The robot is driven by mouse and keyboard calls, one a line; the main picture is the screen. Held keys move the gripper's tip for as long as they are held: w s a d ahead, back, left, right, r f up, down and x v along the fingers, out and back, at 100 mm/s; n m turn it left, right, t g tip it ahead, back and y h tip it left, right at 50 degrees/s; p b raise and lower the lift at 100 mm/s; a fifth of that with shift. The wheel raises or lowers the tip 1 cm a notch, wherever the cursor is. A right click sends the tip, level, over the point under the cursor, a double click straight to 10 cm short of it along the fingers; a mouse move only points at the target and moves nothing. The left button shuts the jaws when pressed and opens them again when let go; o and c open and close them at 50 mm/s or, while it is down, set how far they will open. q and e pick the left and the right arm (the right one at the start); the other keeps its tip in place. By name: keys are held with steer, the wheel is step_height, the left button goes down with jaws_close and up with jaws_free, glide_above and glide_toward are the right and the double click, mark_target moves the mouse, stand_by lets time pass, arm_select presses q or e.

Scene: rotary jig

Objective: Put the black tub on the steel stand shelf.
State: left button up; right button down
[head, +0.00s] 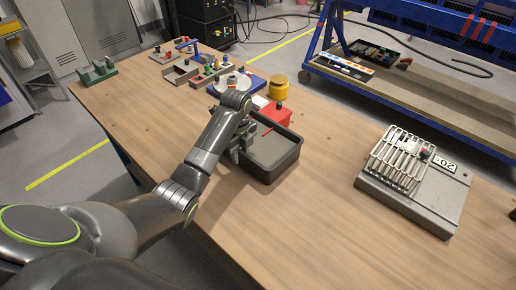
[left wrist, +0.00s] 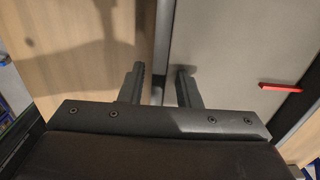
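The black tub (head: 287,168) stands upright on the wooden table, its grey floor (left wrist: 235,45) bare apart from a small red piece (left wrist: 280,87) at the far side. My left gripper (head: 240,148) is at the tub's left wall. In the left wrist view its two fingers (left wrist: 160,78) are apart, one on each side of the wall's rim (left wrist: 163,35), with a gap visible. A grey stand with shelves (head: 40,72) is at the far left edge, partly cut off. A blue-framed stand with a low shelf (head: 440,118) is at the back right. I cannot tell which is the steel stand. My right gripper is not in view.
A red box (head: 277,117), a yellow cylinder (head: 279,88) and a blue-based fixture (head: 250,84) crowd the tub's far side. A grey rack fixture (head: 415,195) stands to the right. The table (head: 325,215) is clear between tub and rack.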

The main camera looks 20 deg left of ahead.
arm_select(q)
steer(key=shift+f, duration=1.25)
jaws_close()
steer(key=shift+r, duration=0.1)
stand_by(0.3)
